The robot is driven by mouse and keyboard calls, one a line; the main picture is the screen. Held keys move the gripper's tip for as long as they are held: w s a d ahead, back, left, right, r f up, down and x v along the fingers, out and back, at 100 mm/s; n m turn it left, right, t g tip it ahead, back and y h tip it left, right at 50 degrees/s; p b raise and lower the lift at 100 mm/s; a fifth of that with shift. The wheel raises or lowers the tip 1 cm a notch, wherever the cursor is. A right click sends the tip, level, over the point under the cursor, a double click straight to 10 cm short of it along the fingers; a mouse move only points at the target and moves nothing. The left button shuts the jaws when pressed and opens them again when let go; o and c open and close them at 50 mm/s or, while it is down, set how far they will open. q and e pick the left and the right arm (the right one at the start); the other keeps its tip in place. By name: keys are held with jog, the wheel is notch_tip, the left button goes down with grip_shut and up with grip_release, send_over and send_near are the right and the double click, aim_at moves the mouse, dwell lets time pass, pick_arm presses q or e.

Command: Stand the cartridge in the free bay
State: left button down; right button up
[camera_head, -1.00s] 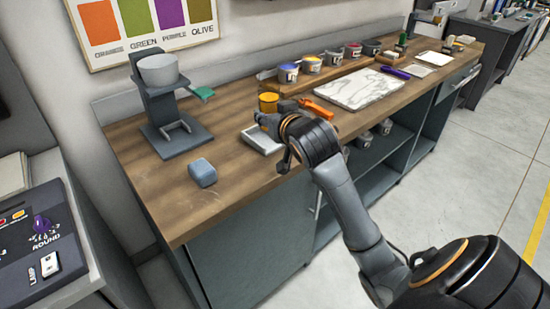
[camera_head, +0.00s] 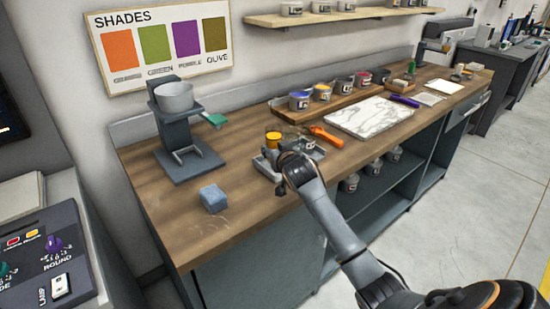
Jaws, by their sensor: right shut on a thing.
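My right gripper (camera_head: 279,157) is shut on a small yellow-amber cartridge (camera_head: 273,139), whose upper part shows just above the fingers. Its lower end is hidden by the gripper. A shallow light-grey tray (camera_head: 262,167) lies on the bench right under the gripper. The gripper and wrist cover much of it, so I cannot make out its bays or whether the cartridge touches it. My left gripper is not in view.
A grey stand with a cup (camera_head: 174,97) and a blue block (camera_head: 213,198) are to the left. An orange-handled tool (camera_head: 325,136) and a marble slab (camera_head: 369,117) lie to the right. Several ink pots stand on a wooden rack (camera_head: 335,103) behind.

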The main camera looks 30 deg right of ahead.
notch_tip(320, 180, down, 3)
jog(key=shift+w+f+p, duration=0.1)
jog(key=shift+w+p, duration=0.05)
jog(key=shift+p, duration=0.25)
jog(key=shift+f, duration=0.1)
jog(key=shift+f, duration=0.1)
jog(key=shift+f, duration=0.15)
jog(key=o, duration=1.2)
